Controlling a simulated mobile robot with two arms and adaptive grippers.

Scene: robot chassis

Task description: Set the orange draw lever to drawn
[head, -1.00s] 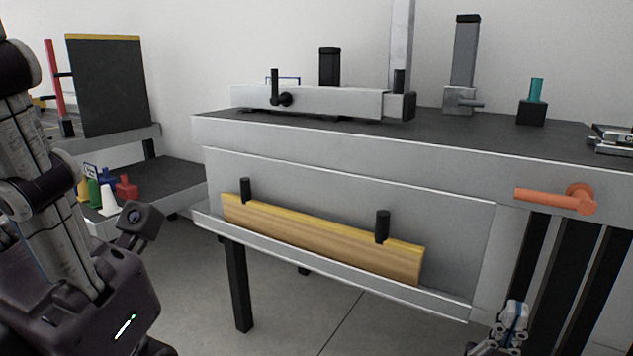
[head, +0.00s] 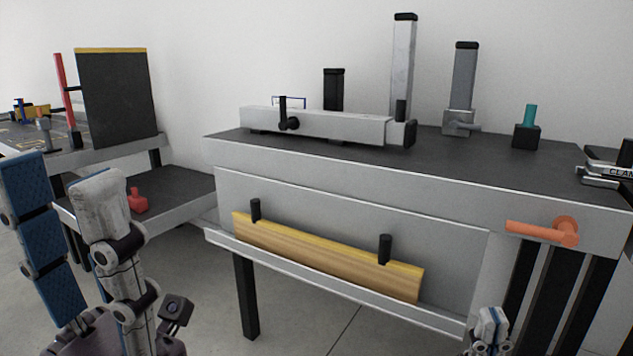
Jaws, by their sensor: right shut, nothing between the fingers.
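The orange draw lever (head: 535,230) is on the front face of the right end of the workbench. Its handle lies nearly level, pointing left from a round hub at its right end. My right gripper (head: 491,318) is shut and empty, pointing up from the bottom edge, below and left of the lever and apart from it. Most of its arm is out of frame. My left gripper (head: 62,175) is close to the camera at the far left, its fingers apart with nothing between them. It is far from the lever.
The workbench (head: 300,165) carries a grey clamp bar (head: 320,125), upright posts and a teal-topped peg (head: 528,122). A wooden board (head: 320,262) rests on the front ledge. A side bench with a black panel (head: 117,98) stands left. Dark legs stand below the lever.

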